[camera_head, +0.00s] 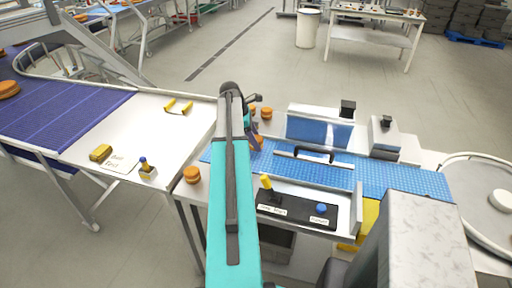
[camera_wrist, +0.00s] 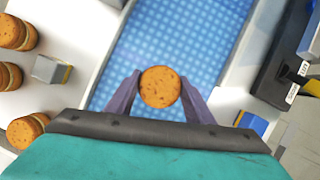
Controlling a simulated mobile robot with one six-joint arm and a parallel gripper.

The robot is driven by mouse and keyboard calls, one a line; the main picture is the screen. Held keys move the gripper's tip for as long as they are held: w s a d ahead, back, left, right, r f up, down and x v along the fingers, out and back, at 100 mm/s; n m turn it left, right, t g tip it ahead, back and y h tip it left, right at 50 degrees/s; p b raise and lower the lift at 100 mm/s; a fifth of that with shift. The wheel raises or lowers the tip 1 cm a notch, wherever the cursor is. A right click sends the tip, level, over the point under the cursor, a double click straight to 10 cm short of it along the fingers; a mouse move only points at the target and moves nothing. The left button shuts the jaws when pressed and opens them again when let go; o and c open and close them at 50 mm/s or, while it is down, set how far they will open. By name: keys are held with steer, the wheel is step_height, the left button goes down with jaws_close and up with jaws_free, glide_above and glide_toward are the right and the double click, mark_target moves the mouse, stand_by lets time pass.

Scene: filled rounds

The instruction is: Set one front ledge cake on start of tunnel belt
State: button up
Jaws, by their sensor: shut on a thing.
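My gripper (camera_wrist: 160,95) is shut on a round orange-brown cake (camera_wrist: 160,87), one dark finger on each side. The cake is over the blue start of the tunnel belt (camera_wrist: 190,35); I cannot tell whether it touches it. In the head view my arm partly hides the belt's start, and the belt (camera_head: 420,182) runs right, through the tunnel (camera_head: 320,131). One cake (camera_head: 192,174) sits left of my arm. Other cakes (camera_head: 266,113) stand beyond the belt, and several stacked cakes (camera_wrist: 12,32) show at the left of the wrist view.
A black control panel (camera_head: 296,208) with a yellow knob and blue button stands in front of the belt. A grey block (camera_wrist: 52,68) sits beside the belt. A white table (camera_head: 140,120) and purple conveyor (camera_head: 60,105) lie left. A round table (camera_head: 480,175) is at right.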

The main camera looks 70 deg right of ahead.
steer(key=shift+f+p, duration=0.6)
steer(key=shift+f, duration=1.25)
steer(key=shift+f, duration=0.1)
steer(key=o, duration=0.7)
steer(key=shift+r, duration=0.2)
steer(key=b+v, duration=0.4)
steer(key=v, duration=0.8)
steer(key=shift+f, duration=0.1)
